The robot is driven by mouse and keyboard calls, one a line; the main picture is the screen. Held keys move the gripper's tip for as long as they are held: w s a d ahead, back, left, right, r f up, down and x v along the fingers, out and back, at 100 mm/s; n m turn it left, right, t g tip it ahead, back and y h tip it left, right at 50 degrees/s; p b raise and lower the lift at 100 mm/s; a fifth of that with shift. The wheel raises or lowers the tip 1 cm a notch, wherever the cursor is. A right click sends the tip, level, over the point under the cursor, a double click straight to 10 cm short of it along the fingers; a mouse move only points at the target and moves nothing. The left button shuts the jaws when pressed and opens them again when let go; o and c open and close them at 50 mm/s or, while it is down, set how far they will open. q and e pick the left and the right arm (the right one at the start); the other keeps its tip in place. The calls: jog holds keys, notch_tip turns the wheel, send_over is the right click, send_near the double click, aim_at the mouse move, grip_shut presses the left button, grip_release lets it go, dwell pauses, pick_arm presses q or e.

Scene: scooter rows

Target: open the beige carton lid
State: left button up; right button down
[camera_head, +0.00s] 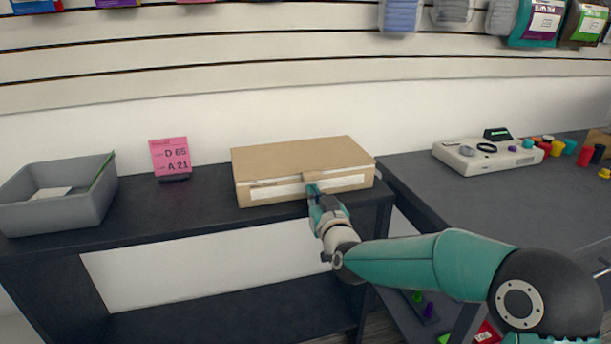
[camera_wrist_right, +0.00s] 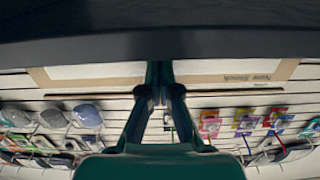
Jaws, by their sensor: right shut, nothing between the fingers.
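The beige carton (camera_head: 296,160) sits on the dark shelf unit, its lid flat and closed. A pale label strip runs along its front face, with a small tab near the front edge of the lid. My right gripper (camera_head: 314,188) is shut and empty at the carton's front face, right of its middle. In the right wrist view, which appears upside down, the shut fingers (camera_wrist_right: 158,72) overlap the carton's front (camera_wrist_right: 98,71). I cannot tell whether they touch it. My left gripper is out of view.
A grey bin (camera_head: 60,205) and a pink sign (camera_head: 170,157) stand left of the carton on the dark shelf top (camera_head: 190,212). A dark table (camera_head: 440,192) at the right holds a light device (camera_head: 488,156) and several coloured pieces. Goods hang on the wall above.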

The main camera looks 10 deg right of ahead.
aim_at(314, 162)
jog(key=shift+r, duration=0.15)
dwell(0.5)
jog(key=r+p, duration=0.2)
jog(key=r, duration=0.1)
jog(key=r+p, duration=0.3)
jog(key=r, duration=0.1)
jog(key=shift+w+r, duration=0.2)
jog(key=shift+r, duration=0.05)
dwell(1.2)
jog(key=shift+r, duration=0.1)
jog(key=shift+w+r+p, duration=0.25)
jog(key=shift+r+p, duration=0.7)
jog(key=shift+r, duration=0.25)
jog(key=shift+w+r+p, duration=0.25)
jog(key=shift+r+p, duration=0.65)
jog(key=shift+r, duration=0.3)
jog(key=shift+w+r, duration=0.1)
